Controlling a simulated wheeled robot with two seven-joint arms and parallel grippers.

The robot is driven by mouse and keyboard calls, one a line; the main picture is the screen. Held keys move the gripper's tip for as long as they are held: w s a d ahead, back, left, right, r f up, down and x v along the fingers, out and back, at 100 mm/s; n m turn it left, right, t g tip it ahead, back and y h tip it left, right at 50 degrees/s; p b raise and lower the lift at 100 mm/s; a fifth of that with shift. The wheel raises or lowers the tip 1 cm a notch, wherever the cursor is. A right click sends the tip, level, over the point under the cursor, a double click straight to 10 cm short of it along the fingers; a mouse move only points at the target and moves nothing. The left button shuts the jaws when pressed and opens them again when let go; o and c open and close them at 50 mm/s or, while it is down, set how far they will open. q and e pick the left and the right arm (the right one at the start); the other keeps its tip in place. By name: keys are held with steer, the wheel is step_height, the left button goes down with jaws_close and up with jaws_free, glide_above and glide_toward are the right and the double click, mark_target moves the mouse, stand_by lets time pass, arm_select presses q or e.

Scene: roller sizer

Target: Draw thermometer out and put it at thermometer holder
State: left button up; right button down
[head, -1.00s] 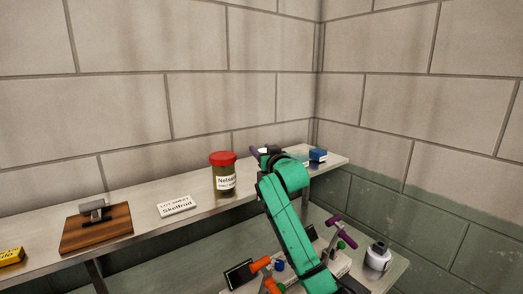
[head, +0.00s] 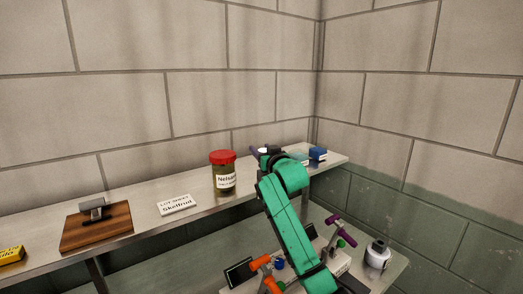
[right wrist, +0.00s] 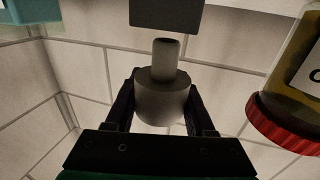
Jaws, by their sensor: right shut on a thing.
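My right gripper (head: 262,151) is over the back shelf, right of the red-lidded jar, mostly hidden by my green arm. In the right wrist view its two dark fingers (right wrist: 160,110) are shut on a grey cylinder (right wrist: 162,103) with a narrower stub, which looks like the thermometer. The stub points at a dark block (right wrist: 166,12), perhaps the thermometer holder. I cannot tell whether stub and block touch. My left gripper is not in view.
The jar (head: 224,184) stands close by; its red lid also shows in the right wrist view (right wrist: 283,122). A label card (head: 177,205), a wooden board (head: 96,229) and a blue object (head: 318,154) are on the shelf. Below are a bottle (head: 377,256) and a purple handle (head: 341,222).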

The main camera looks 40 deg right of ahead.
steer(key=shift+f+b, duration=1.1)
steer(key=shift+f, duration=0.65)
steer(key=shift+c, duration=0.9)
jaws_free()
steer(key=shift+s+a+f, duration=0.15)
steer(key=shift+s, duration=0.2)
steer(key=b+v, duration=0.5)
steer(key=v, duration=0.9)
steer(key=shift+w, duration=0.15)
